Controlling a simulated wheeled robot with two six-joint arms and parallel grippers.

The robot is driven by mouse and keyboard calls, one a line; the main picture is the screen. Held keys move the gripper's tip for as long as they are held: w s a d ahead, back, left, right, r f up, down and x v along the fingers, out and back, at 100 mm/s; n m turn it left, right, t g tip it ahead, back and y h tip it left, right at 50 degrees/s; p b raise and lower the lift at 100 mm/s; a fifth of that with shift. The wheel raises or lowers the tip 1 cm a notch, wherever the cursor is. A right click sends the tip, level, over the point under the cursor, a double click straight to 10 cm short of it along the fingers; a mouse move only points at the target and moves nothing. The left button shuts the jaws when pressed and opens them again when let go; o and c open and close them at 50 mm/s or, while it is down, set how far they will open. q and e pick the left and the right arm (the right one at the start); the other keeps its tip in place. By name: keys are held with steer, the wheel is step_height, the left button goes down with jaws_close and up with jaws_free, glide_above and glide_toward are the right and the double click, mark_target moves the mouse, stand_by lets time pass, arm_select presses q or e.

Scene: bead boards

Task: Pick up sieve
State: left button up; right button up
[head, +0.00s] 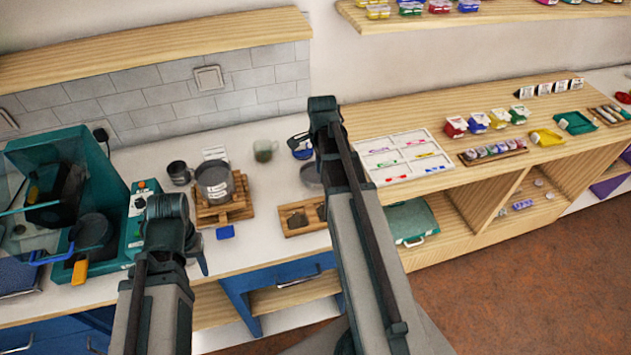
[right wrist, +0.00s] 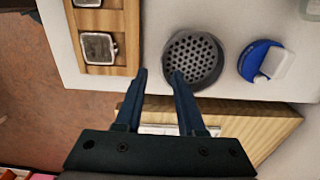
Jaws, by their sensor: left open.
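The sieve (right wrist: 195,52), a round dark grey cup with a perforated bottom, sits on the white counter in the right wrist view. In the head view a grey round edge of it (head: 309,176) shows beside my right arm, which hides the rest. My right gripper (right wrist: 160,74) is open, with its fingers apart and nothing between them. Its right fingertip overlaps the sieve's lower left rim in the picture; I cannot tell if they touch. My left gripper (head: 201,262) is open and low in front of the counter, away from the sieve.
A wooden tray (right wrist: 125,68) with square metal pieces lies left of the sieve. A blue round object (right wrist: 247,60) with a white part stands right of it.

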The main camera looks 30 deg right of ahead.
mark_target(316, 175)
step_height(316, 175, down, 5)
steer(key=b, duration=0.5)
steer(key=shift+w+a+f, duration=0.1)
steer(key=shift+f, duration=0.05)
jaws_close()
stand_by(1.2)
